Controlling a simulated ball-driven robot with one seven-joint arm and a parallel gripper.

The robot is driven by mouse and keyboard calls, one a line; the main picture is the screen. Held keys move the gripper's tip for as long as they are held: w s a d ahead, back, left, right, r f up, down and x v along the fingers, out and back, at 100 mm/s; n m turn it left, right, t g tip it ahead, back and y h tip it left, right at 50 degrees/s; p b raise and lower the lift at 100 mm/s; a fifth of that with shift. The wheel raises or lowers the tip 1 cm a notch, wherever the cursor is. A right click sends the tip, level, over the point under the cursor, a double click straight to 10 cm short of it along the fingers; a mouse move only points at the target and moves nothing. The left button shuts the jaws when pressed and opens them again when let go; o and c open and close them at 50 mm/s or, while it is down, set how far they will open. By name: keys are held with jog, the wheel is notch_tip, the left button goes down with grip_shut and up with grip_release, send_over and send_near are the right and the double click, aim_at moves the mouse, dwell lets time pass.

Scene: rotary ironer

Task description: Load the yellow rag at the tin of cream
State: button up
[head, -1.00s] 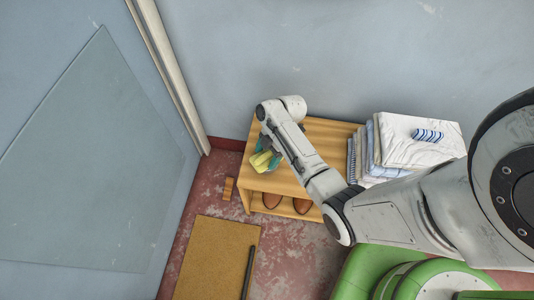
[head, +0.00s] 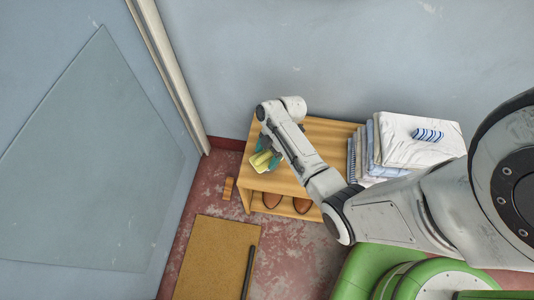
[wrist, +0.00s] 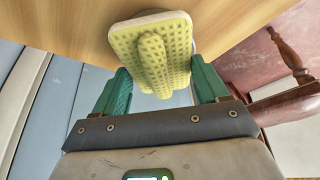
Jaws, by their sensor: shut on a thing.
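The yellow rag (wrist: 180,45) is a waffle-textured square with a raised ridge along its middle. My gripper (wrist: 160,76) has its two teal fingers on either side of that ridge and is shut on the rag. In the head view the rag (head: 262,161) shows under my gripper (head: 267,152), over the front left corner of the wooden shoe bench (head: 326,135). I cannot tell whether the rag touches the bench top.
Folded laundry (head: 400,145) is stacked on the bench's right side with a blue striped roll (head: 427,135) on top. Brown shoes (head: 271,200) stand on the lower shelf.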

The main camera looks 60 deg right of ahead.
aim_at(267, 155)
dwell(0.4)
notch_tip(267, 155, up, 7)
jog(key=p, duration=0.7)
dwell(0.9)
jog(key=w+a+r+m+t+h+p, duration=0.1)
jog(key=w+a+r+m, duration=0.3)
jog(key=a, duration=0.5)
jog(key=w+a+r+m+t+h+p, duration=0.1)
jog(key=w+a+r+m+h, duration=0.2)
jog(key=a+r+m, duration=0.6)
jog(key=shift+w+a+r+t, duration=0.3)
jog(key=shift+w+a+r, duration=0.15)
jog(key=shift+a+r, duration=0.25)
